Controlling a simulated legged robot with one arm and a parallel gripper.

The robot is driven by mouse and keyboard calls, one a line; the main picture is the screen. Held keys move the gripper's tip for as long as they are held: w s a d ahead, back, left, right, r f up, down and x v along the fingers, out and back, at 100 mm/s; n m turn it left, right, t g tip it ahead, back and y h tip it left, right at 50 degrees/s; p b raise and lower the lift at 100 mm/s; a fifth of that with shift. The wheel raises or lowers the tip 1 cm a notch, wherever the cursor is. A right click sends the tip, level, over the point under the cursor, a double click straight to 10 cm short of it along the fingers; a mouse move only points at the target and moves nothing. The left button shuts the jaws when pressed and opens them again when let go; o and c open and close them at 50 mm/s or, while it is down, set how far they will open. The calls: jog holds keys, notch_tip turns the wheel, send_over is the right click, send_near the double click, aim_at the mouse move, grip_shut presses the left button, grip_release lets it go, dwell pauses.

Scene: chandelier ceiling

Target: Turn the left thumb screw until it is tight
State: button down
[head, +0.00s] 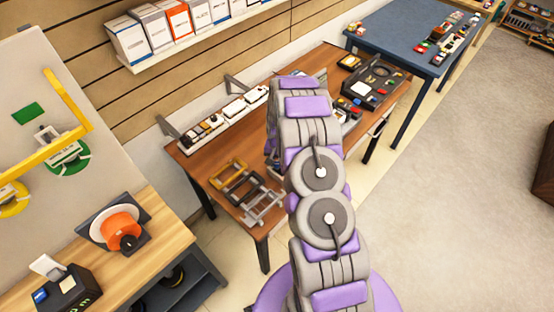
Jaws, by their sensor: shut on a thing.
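My arm rises through the middle of the head view and stands in front of the brown wooden table (222,143). My gripper cannot be made out; the arm seems to hide it. I cannot pick out a left thumb screw for certain. A yellow frame-like part (228,172), a dark one (243,188) and a grey one (263,208) lie in a row on the near left part of the table, left of my arm. They look like clamps, but their screws are too small to tell.
Several small items (208,128) line the table's back edge. A black tray (365,85) sits at its far right. A blue table (400,38) stands beyond. At left are a bench with an orange spool (121,228) and a panel (25,80). The right floor is clear.

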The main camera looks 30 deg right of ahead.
jog(key=shift+w+d+r+m+p, duration=0.1)
jog(key=shift+w+m+p, duration=0.1)
jog(key=shift+m, duration=0.35)
jog(key=shift+w+r+m+p, duration=0.1)
jog(key=shift+m+p, duration=0.1)
jog(key=shift+m, duration=0.35)
jog(key=c, duration=1.3)
grip_release()
jog(key=o, duration=0.4)
jog(key=shift+s+f, duration=0.15)
jog(key=shift+o, duration=0.2)
notch_tip(320, 180, up, 17)
jog(key=shift+s+d, duration=0.2)
jog(key=shift+s, duration=0.05)
